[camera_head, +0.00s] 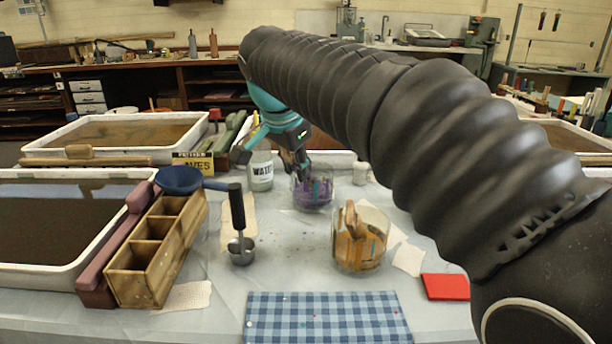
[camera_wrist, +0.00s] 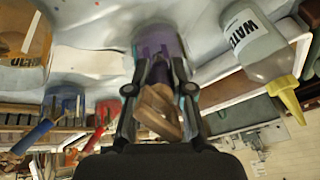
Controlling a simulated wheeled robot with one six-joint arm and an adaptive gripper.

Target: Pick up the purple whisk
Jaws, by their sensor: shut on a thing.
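A glass jar with purple contents (camera_head: 313,196) stands at the middle of the table; it also shows in the wrist view (camera_wrist: 157,38). My gripper (camera_head: 300,172) reaches down into the mouth of this jar from behind. In the wrist view my gripper (camera_wrist: 162,76) is closed around a brown, wooden-looking piece (camera_wrist: 158,110), which I take for the purple whisk's handle. The fingers hide part of it. Its lower end is not clear against the purple jar, so I cannot tell whether it touches the bottom.
A water bottle (camera_head: 261,172) stands just left of the purple jar. The ochre jar (camera_head: 360,240) with several sticks is nearer, to the right. A black-handled tool (camera_head: 238,215) stands in a metal cup. A wooden divided box (camera_head: 150,250) and blue ladle (camera_head: 180,180) are left.

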